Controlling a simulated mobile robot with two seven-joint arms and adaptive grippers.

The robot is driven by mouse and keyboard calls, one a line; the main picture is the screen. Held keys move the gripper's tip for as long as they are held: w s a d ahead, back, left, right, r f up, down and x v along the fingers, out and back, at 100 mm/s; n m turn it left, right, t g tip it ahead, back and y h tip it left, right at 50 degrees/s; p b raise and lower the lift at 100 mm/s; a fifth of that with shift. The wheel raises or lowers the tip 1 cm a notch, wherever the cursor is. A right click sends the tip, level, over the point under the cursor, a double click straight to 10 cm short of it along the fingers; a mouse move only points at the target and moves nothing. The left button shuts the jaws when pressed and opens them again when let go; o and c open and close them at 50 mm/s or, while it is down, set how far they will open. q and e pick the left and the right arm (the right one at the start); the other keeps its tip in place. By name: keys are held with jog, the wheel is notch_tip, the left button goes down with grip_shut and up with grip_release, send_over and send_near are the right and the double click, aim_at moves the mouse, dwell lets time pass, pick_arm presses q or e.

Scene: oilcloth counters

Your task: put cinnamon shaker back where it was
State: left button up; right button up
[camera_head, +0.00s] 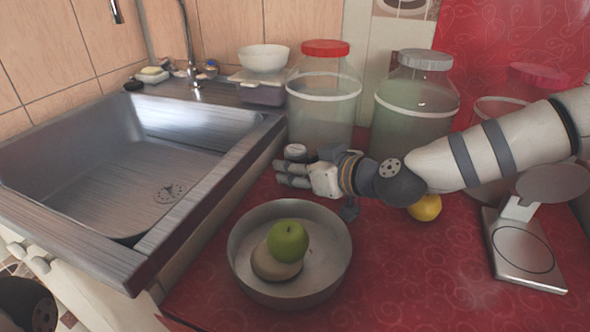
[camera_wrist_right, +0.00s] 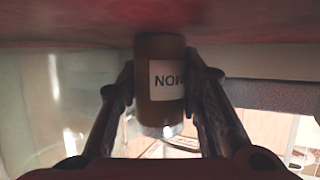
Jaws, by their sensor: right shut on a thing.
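The cinnamon shaker is a brown cylinder (camera_wrist_right: 152,108) with a white label, part of whose lettering shows upside down in the right wrist view. In the head view only its pale lid (camera_head: 295,152) shows clearly above my fingers. My right gripper (camera_head: 282,175) is shut on the shaker, with one finger on each side of it. It is low over the red counter, in front of the red-lidded jar and close to the sink's right edge. I cannot tell whether the shaker's base touches the counter.
A metal bowl (camera_head: 240,262) with a green apple (camera_head: 288,241) and another round item stands in front. Large glass jars (camera_head: 322,105) stand behind. A lemon (camera_head: 425,208) lies under my right arm. A scale (camera_head: 523,250) stands right. The sink (camera_head: 120,180) is left.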

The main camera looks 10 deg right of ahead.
jog(key=shift+r, duration=0.15)
jog(key=shift+f, duration=0.25)
jog(key=o, duration=1.2)
jog(key=shift+c, duration=0.2)
jog(key=shift+r, duration=0.1)
jog(key=shift+r, duration=0.1)
